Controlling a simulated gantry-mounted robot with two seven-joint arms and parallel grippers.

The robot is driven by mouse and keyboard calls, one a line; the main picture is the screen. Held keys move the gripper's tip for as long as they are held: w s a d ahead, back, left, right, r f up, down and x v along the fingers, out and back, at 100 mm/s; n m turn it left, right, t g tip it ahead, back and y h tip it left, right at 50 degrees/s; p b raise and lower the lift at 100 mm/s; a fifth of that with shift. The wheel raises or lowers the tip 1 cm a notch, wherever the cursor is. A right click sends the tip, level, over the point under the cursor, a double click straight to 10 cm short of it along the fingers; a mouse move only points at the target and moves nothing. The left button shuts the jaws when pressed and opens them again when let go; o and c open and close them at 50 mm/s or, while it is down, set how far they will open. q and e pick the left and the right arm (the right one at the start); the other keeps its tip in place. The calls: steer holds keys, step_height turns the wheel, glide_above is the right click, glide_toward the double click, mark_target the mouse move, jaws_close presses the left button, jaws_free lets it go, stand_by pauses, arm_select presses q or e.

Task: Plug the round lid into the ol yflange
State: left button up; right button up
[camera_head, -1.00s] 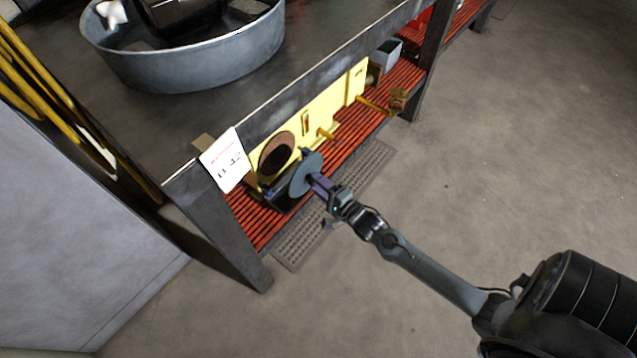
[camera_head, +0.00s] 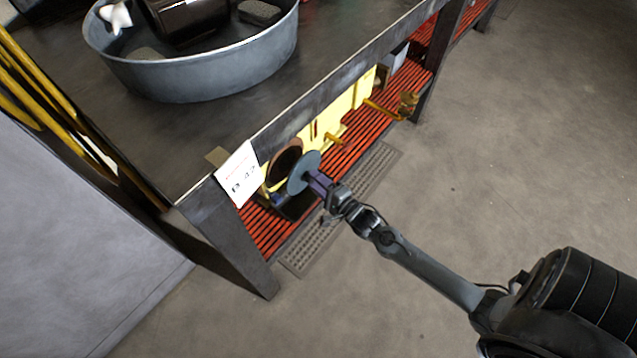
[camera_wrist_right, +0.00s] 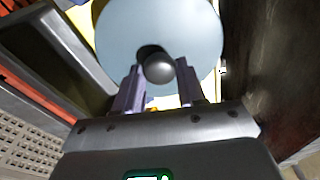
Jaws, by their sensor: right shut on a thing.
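The round lid (camera_head: 303,172) is a grey-blue disc, held at the tip of my right gripper (camera_head: 318,182). In the right wrist view the lid (camera_wrist_right: 165,30) fills the top, and its dark ball knob (camera_wrist_right: 158,68) sits between the two purple fingers of the gripper (camera_wrist_right: 158,90), which is shut on it. A brown-rimmed round opening (camera_head: 284,160), apparently the oily flange, is on the yellow motor (camera_head: 330,122) on the low shelf. The lid stands just right of the opening and partly overlaps it in the head view; I cannot tell whether they touch. My left gripper is not in view.
The dark tabletop (camera_head: 165,130) overhangs the red slatted shelf (camera_head: 268,232). A white tag (camera_head: 240,175) hangs at the table's front corner near the flange. A grey round tub (camera_head: 200,72) stands on top.

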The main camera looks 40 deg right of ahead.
mark_target(307, 176)
steer(key=shift+w+a+b, duration=0.15)
steer(key=shift+w+b, duration=0.95)
steer(key=shift+w, duration=0.45)
steer(key=shift+w+a+r+b, duration=0.15)
steer(key=shift+w+b, duration=0.5)
steer(key=shift+w, duration=0.45)
steer(key=shift+p, duration=0.35)
steer(key=shift+p, duration=0.45)
stand_by(0.4)
